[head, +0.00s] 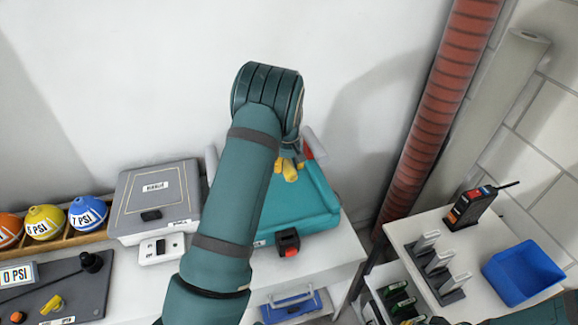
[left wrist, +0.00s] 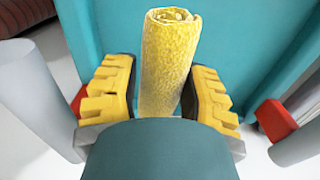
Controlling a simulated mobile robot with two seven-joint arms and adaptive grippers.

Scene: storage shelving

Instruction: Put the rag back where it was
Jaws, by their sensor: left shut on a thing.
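The rag (left wrist: 168,60) is a yellow, rough-textured roll in the left wrist view. It stands between the two yellow-padded fingers of my left gripper (left wrist: 162,85), which is shut on it. In the head view my left gripper (head: 288,168) is mostly hidden behind my arm, above a teal case (head: 312,205) on the white table. Only small yellow parts show there, and I cannot tell rag from finger pads. The teal surface fills the background behind the rag in the left wrist view. I cannot tell whether the rag touches it. My right gripper is not in view.
A grey box (head: 155,200) stands left of my arm, beside a rack of coloured PSI balls (head: 44,222). A small black and red device (head: 288,242) sits at the case's front. A red pipe (head: 436,115) rises at right, near a side table with a blue bin (head: 522,272).

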